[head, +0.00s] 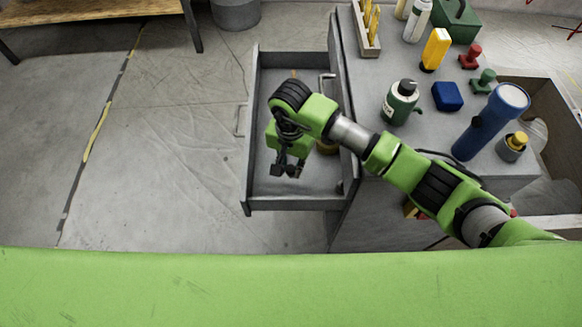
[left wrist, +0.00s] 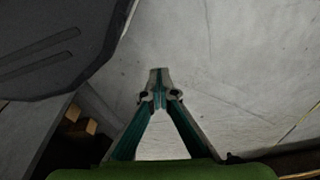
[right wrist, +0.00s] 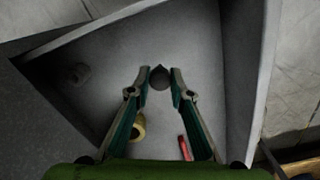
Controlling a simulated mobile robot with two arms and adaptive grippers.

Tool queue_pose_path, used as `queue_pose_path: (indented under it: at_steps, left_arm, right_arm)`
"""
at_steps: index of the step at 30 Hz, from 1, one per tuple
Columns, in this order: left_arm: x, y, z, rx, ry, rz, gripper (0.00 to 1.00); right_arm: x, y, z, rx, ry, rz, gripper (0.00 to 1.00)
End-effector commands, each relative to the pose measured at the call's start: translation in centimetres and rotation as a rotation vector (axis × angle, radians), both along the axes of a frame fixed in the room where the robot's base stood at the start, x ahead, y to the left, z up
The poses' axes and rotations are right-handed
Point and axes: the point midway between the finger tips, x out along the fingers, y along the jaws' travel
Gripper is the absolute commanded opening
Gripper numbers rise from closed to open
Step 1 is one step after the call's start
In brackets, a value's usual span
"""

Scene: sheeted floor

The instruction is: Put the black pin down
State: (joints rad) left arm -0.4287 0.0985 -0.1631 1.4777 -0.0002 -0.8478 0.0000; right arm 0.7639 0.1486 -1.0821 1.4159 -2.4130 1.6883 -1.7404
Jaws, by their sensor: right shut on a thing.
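My right gripper (head: 288,172) hangs inside the open grey drawer (head: 290,204), over its near part. In the right wrist view the right gripper (right wrist: 159,84) has its fingertips closed around the black pin (right wrist: 159,77), seen end-on as a dark round shape. The drawer floor (right wrist: 185,45) shows below it; I cannot tell whether the pin touches it. In the head view the pin cannot be made out among the dark fingers. My left gripper (left wrist: 158,76) is shut, its fingertips together with nothing seen between them, above the floor.
The cabinet top holds a green bottle (head: 401,104), a blue block (head: 447,96) and a blue flashlight (head: 488,124). Open floor lies left of the drawer.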

Motion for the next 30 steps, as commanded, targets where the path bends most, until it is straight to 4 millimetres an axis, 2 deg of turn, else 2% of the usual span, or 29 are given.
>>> queue_pose_path:
  at_steps: [3,18,19,20,30]
  left_arm:
    - [0.5,0.0,0.5,-0.001,-0.008,0.001,0.0]
    - [0.7,0.0,0.9,0.001,-0.002,0.001,0.0]
    - [0.9,-0.1,1.2,0.0,-0.007,0.001,0.0]
    - [1.0,-0.1,1.3,0.0,-0.011,0.001,0.0]
    - [0.5,-0.1,1.1,0.0,-0.004,0.002,0.0]
  right_arm:
    - [-0.1,0.0,-1.4,0.001,0.002,-0.001,0.0]
    - [0.0,0.0,-1.7,0.0,-0.001,0.0,0.0]
    - [0.0,0.0,-1.6,0.0,0.0,0.0,0.28]
    - [0.0,0.0,-1.6,0.0,0.0,0.0,0.35]
    - [0.0,0.0,-1.6,0.0,0.0,0.0,0.37]
